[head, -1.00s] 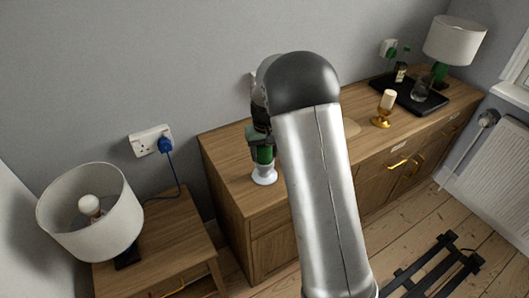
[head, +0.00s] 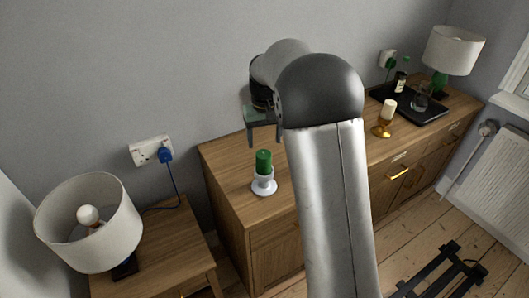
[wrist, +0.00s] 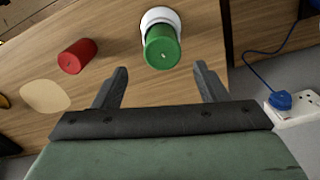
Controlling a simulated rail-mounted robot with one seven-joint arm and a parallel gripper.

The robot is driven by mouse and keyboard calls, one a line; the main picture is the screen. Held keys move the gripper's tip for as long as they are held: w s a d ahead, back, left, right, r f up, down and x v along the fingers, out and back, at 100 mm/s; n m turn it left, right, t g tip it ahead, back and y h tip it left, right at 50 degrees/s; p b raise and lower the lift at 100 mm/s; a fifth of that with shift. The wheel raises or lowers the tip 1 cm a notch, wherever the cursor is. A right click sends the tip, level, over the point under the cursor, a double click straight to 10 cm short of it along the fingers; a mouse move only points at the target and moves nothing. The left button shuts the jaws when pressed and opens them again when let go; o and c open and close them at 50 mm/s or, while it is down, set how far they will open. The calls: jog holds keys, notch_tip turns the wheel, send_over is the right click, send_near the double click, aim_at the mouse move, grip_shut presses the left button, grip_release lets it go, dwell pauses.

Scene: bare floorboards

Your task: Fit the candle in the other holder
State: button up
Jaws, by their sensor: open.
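A green candle (head: 264,162) stands upright in a white holder (head: 264,187) on the near left end of the sideboard. In the wrist view the green candle (wrist: 163,48) and white holder (wrist: 160,15) lie beyond my open fingers. My gripper (head: 264,140) is open and empty, above and behind the candle, apart from it; its fingers (wrist: 161,70) also show in the wrist view. A gold holder (head: 381,130) with a cream candle (head: 389,109) stands farther right. A red candle (wrist: 77,56) is on the sideboard in the wrist view, hidden by my arm in the head view.
The wooden sideboard (head: 228,160) also bears a flat pale round piece (wrist: 45,96) and a black tray (head: 425,115) with a bottle and glass. A white lamp (head: 88,222) stands on a lower side table at left. A blue plug (wrist: 282,101) is in the wall socket.

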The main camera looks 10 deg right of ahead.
jog(key=shift+r, duration=0.85)
jog(key=s+f, duration=0.2)
jog(key=s, duration=3.1)
jog(key=shift+s+a+f, duration=0.15)
jog(key=shift+a+f, duration=0.1)
